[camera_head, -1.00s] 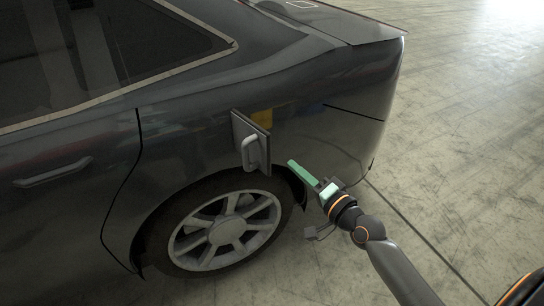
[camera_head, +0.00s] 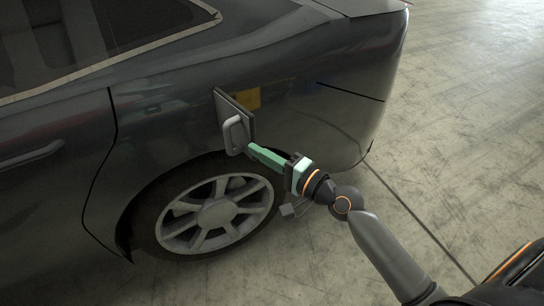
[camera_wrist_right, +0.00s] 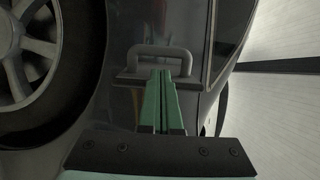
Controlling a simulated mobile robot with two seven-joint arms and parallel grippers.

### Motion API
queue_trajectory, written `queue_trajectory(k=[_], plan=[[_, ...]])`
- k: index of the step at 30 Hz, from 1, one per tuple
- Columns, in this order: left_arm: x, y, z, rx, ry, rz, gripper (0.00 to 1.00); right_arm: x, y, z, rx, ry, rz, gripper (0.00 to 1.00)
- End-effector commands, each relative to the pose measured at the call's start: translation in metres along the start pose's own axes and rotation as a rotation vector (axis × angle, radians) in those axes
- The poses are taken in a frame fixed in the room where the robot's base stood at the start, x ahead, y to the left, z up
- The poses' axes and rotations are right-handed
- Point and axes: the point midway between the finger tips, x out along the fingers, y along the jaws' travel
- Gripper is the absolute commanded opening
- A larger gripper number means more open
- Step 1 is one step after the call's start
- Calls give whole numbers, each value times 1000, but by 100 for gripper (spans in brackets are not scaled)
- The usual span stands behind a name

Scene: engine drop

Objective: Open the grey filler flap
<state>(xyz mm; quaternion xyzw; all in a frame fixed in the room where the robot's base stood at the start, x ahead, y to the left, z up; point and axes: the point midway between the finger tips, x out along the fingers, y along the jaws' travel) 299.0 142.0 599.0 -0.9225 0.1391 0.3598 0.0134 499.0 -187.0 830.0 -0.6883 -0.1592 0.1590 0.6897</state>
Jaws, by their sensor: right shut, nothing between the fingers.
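The grey filler flap (camera_head: 234,112) is on the car's rear side above the wheel, a flat plate with a light grey loop handle (camera_head: 232,135). It looks tilted out from the body; how far I cannot tell. In the right wrist view the flap (camera_wrist_right: 128,81) shows nearly edge-on, with its handle (camera_wrist_right: 160,50) beyond. My right gripper (camera_head: 252,149) has green fingers shut and empty. Its tips lie just right of the handle, by the flap's lower edge. In the wrist view the fingertips (camera_wrist_right: 160,74) overlap the flap's edge; contact is unclear. My left gripper is out of view.
The dark car's rear wheel (camera_head: 216,213) is just below the flap and my right gripper. The body panel (camera_head: 310,115) curves away to the right. The concrete floor (camera_head: 460,130) right of the car is clear.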

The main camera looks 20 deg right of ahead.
Motion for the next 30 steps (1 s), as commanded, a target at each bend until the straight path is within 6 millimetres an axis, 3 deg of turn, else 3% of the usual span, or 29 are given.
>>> queue_trajectory(k=[3, 9, 23, 30], plan=[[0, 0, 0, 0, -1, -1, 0, 20, -1, 0, 1, 1, -3, 0], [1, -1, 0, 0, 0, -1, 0, 40, 0, 0, -1, 0, 0, 0], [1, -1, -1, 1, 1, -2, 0, 44, 0, 0, -1, 1, 1, 0], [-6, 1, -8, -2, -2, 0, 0, 52, -3, 11, 3, 21, 0, 0]])
